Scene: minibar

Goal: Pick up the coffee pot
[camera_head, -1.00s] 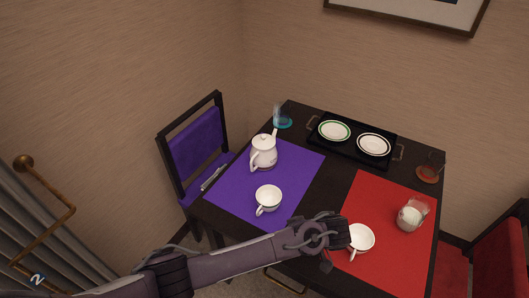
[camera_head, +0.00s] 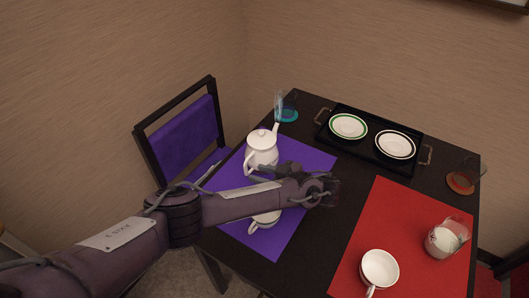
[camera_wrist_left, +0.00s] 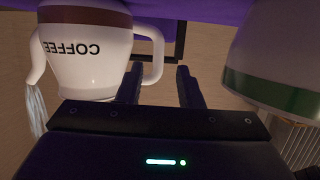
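The white coffee pot (camera_head: 262,146) stands on the purple mat (camera_head: 300,154), its spout towards the back right. In the left wrist view the pot (camera_wrist_left: 90,65) appears upside down, with a brown band, the word COFFEE and its handle (camera_wrist_left: 155,55) on the right. My left gripper (camera_head: 258,172) is beside the pot on its handle side. In the left wrist view the fingers of my left gripper (camera_wrist_left: 160,85) are apart, with the handle showing between and beyond them. I see no grip on it. My right gripper is not in view.
A white cup (camera_head: 264,219) on the purple mat is partly hidden under my left forearm. Another cup (camera_head: 380,268) and a glass (camera_head: 446,240) stand on the red mat (camera_head: 400,215). A black tray (camera_head: 372,151) holds two plates. Blue (camera_head: 286,115) and orange (camera_head: 461,183) coasters lie near the table's edges.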

